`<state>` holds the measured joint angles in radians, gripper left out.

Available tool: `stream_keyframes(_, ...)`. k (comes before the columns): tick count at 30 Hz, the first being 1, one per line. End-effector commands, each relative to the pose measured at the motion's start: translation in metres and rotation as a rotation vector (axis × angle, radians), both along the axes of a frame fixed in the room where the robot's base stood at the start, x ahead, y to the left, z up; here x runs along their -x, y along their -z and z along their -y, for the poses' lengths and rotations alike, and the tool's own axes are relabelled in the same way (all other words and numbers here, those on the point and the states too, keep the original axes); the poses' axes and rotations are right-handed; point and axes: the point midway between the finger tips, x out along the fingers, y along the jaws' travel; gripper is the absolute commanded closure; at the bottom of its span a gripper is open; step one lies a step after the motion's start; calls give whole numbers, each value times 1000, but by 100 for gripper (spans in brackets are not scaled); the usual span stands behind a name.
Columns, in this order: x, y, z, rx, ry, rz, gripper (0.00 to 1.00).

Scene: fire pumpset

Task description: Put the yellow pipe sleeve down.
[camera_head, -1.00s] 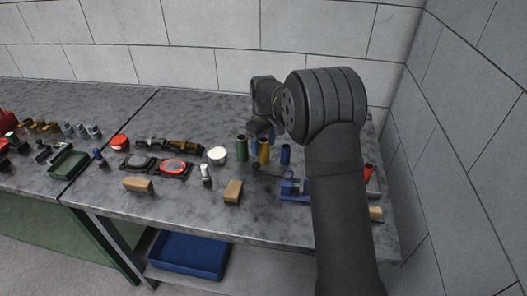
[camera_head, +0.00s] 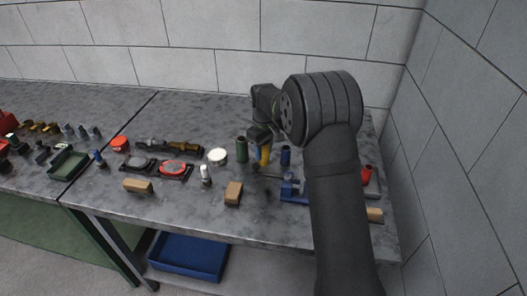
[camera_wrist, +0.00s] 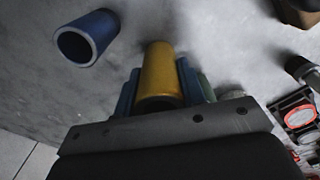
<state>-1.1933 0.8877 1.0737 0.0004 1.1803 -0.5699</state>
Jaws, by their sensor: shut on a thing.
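The yellow pipe sleeve (camera_head: 265,156) is between the fingers of my gripper (camera_head: 262,150), low over the right table or on it; I cannot tell whether its lower end touches. In the wrist view the yellow sleeve (camera_wrist: 160,72) is clamped between two bluish fingers (camera_wrist: 160,86). In the head view the gripper hides the sleeve's upper part. A green sleeve (camera_head: 241,148) stands close on the left and a blue sleeve (camera_head: 285,154) on the right. The blue sleeve also shows in the wrist view (camera_wrist: 88,38), apart from the gripper.
A blue vise-like fixture (camera_head: 293,188) lies in front on the right, and a wooden block (camera_head: 233,192) front left. A white round lid (camera_head: 217,155) and a red-ringed part (camera_head: 173,168) lie left. A red cylinder (camera_head: 366,174) is right of my arm. Bare table lies between the blocks.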

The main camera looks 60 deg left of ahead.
Motion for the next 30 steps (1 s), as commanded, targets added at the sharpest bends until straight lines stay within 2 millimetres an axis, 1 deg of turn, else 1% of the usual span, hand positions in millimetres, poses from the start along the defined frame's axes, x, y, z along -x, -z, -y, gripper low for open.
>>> stream_keyframes(5, 0, -23, -1, -5, 0, 2, 100)
stream_keyframes(12, 0, -71, -1, -4, 0, 2, 100)
stream_keyframes(16, -1, -89, 0, -4, 1, 2, 100)
stream_keyframes(19, -8, -99, 9, -2, 8, 2, 100)
stream_keyframes(20, -12, -102, 14, -2, 12, 2, 100)
stream_keyframes(23, -30, -110, 40, -2, 31, 2, 100)
stream_keyframes(26, -52, -117, 79, -2, 56, 2, 100)
stream_keyframes(27, -60, -119, 96, -2, 67, 2, 100)
stream_keyframes(29, -71, -122, 123, -2, 82, 2, 100)
stream_keyframes(30, -77, -124, 141, -2, 93, 2, 100)
